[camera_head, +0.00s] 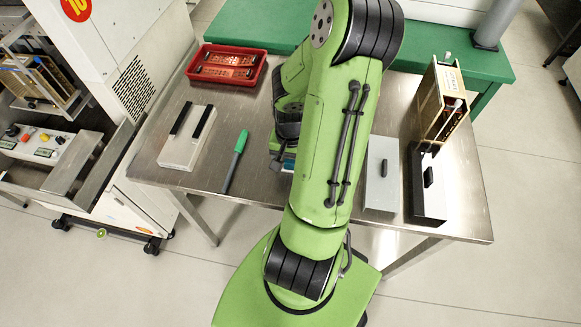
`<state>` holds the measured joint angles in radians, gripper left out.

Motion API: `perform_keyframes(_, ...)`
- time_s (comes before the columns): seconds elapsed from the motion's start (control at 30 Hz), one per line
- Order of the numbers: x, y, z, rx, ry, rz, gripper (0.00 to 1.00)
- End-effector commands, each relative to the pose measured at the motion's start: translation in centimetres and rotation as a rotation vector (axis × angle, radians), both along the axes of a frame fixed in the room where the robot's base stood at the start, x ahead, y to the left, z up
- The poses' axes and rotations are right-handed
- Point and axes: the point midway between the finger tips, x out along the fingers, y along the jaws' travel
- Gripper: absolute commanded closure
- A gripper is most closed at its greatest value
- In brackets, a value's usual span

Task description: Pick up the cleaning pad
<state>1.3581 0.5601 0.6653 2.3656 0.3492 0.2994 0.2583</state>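My green arm rises through the middle of the view and hides the centre of the steel table (225,200). My gripper (286,150) is mostly hidden behind the arm, low over the table's middle; whether its fingers are open is not visible. A small bluish and pale edge (288,166) shows just below it, beside the arm; it may be the cleaning pad, but too little shows to tell. I cannot tell if the gripper touches it.
On the table are a red tray (203,69), a pale block with two black strips (179,155), a green-capped pen-like tool (237,158), a grey box with a black knob (379,190), a black-and-white box (431,200) and a gold magazine (427,105). A white machine stands left.

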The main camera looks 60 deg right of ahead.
Motion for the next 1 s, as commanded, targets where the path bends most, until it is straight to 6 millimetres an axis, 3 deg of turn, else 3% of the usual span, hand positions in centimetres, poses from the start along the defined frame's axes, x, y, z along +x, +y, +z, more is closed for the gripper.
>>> perform_keyframes(0.17,0.00,-0.01,0.11,-0.001,0.000,0.000,0.32)
perform_keyframes(0.53,0.01,-0.01,0.14,-0.001,0.000,0.000,0.89)
perform_keyframes(1.0,0.01,-0.03,0.31,-0.002,0.000,0.000,0.92)
